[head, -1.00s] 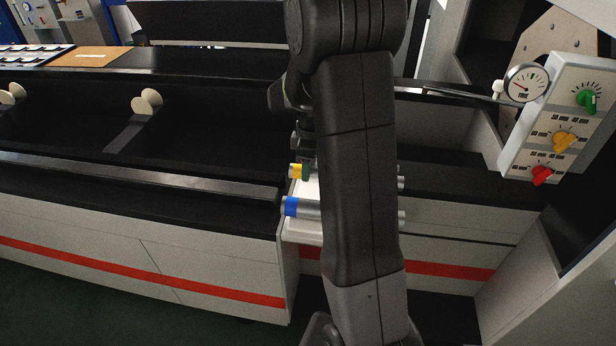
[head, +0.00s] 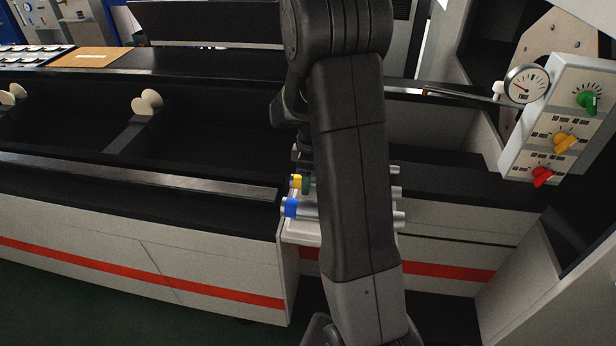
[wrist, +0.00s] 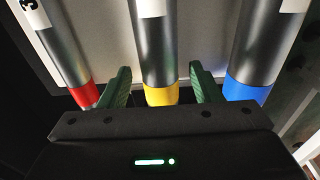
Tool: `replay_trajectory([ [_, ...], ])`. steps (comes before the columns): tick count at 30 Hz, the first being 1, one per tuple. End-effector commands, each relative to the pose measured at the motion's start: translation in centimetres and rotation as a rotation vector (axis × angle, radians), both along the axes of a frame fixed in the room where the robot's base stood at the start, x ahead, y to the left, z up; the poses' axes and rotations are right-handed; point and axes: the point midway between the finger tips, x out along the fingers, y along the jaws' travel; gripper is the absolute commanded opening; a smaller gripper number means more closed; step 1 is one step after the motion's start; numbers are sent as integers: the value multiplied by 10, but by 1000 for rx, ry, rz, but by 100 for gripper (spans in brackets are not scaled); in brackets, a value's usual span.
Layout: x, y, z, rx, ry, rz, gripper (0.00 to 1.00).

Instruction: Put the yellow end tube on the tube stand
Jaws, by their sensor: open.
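The yellow end tube (wrist: 160,94) lies between the two green fingers of my open gripper (wrist: 160,82) in the wrist view, with a gap on each side. Its yellow end (head: 297,183) and a green finger (head: 306,185) show left of my arm in the head view. A red end tube (wrist: 85,94) is on its left and a blue end tube (wrist: 248,86) on its right in the wrist view. The blue end (head: 290,207) is nearest in the head view. The pale tube stand (head: 300,231) is below the tubes; my arm hides much of it.
A dark trough with cream rollers (head: 147,102) runs to the left. A control panel (head: 562,118) with green, yellow and red knobs and a round gauge (head: 526,84) stands at the right. A grey side wall is below it.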

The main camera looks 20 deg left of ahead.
Motion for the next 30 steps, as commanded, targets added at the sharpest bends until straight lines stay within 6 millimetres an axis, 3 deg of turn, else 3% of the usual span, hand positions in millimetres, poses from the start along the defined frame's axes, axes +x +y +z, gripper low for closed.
replay_trajectory([
  [5,1,0,12,3,-3,0,58],
  [15,2,-4,82,3,-4,0,58],
  [21,2,-7,112,1,-2,0,58],
  [30,2,-8,123,0,1,0,58],
])
